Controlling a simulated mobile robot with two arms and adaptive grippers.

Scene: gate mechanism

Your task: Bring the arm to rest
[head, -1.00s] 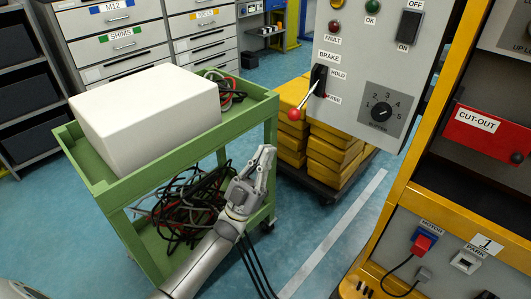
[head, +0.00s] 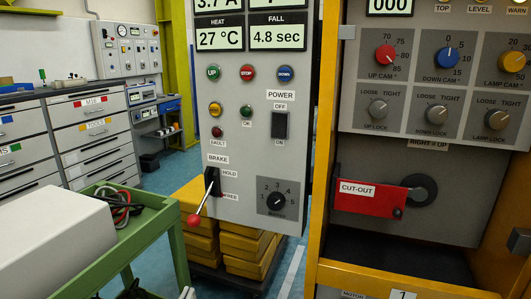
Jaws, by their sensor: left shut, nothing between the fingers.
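The grey control panel (head: 260,100) shows "27 °C" under HEAT and "4.8 sec" under FALL, with a cut-off reading of about "3.7 A" above. The UP (head: 214,73), STOP (head: 247,73) and DOWN (head: 285,74) buttons sit below. The BRAKE lever (head: 203,203) slants down-left to its red ball; I cannot tell if it stands at HOLD or FREE. The black POWER switch (head: 281,125) is at the right. In the yellow-framed cabinet are the red (head: 386,55), blue (head: 446,55) and yellow (head: 514,61) cam knobs, and the red CUT-OUT lever (head: 370,198). Neither gripper is visible.
A green cart (head: 155,223) with a white box (head: 50,247) and cables stands at the lower left. Yellow blocks (head: 245,243) are stacked behind the panel. Drawer cabinets (head: 93,135) stand farther back. The yellow cabinet post (head: 322,150) borders the right side.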

